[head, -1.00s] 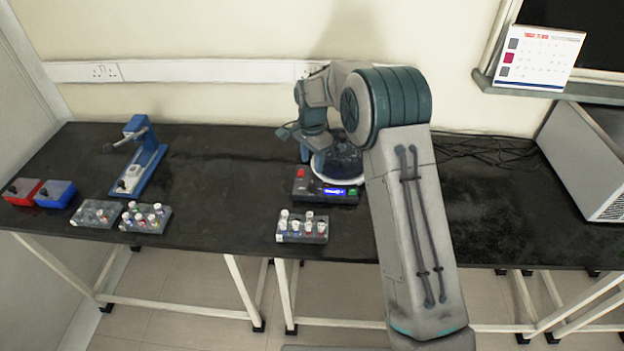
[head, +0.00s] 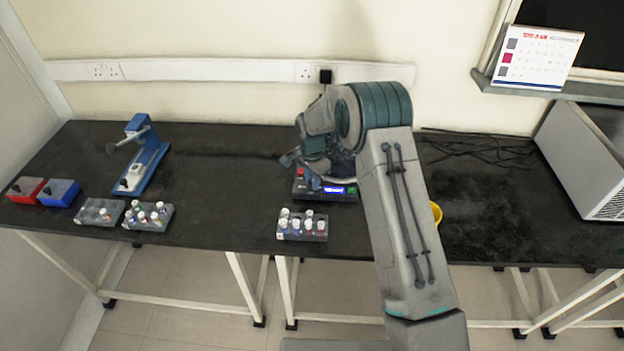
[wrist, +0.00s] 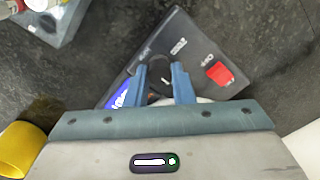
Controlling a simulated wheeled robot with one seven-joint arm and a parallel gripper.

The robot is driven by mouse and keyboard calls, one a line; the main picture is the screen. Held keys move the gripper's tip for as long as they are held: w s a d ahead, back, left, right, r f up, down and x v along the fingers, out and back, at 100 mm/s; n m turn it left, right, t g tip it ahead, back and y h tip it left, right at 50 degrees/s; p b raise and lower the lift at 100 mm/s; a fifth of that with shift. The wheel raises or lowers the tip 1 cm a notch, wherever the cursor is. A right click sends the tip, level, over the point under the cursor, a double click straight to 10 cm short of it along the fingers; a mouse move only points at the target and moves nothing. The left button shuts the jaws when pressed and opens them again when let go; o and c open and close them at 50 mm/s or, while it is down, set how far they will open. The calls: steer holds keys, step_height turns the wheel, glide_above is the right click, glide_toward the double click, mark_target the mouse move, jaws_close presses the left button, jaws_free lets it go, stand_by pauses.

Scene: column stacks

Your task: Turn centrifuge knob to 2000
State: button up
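The centrifuge (head: 345,198) is a dark unit on the black bench, with a lit blue display and a red button; my arm covers most of it in the head view. In the wrist view its front panel (wrist: 195,55) shows the red button at the right and part of the blue display at the left. The dark round knob (wrist: 161,84) lies between the fingertips of my gripper (wrist: 161,75). The fingers are apart, one on each side of the knob, and contact is not clear. The knob's setting and the display's number are not readable.
A vial rack (head: 302,226) stands just in front of the centrifuge and shows at the wrist view's top left. A yellow container (head: 437,212) is right of my arm. More racks, a blue stand (head: 146,160) and small boxes are at the left.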

jaws_close()
steer(key=shift+n+b, duration=0.3)
steer(key=shift+b, duration=0.05)
steer(key=n+b, duration=0.2)
steer(key=shift+f+n+b, duration=0.2)
steer(key=shift+n+b, duration=0.1)
steer(key=n+b, duration=0.3)
steer(key=n, duration=0.2)
steer(key=shift+r, duration=0.15)
steer(key=n+b, duration=0.1)
steer(key=n, duration=0.3)
steer(key=shift+n, duration=0.4)
steer(key=n+b, duration=0.1)
steer(key=n, duration=0.3)
steer(key=shift+r+n, duration=0.15)
steer(key=shift+n, duration=0.25)
steer(key=shift+a, duration=0.1)
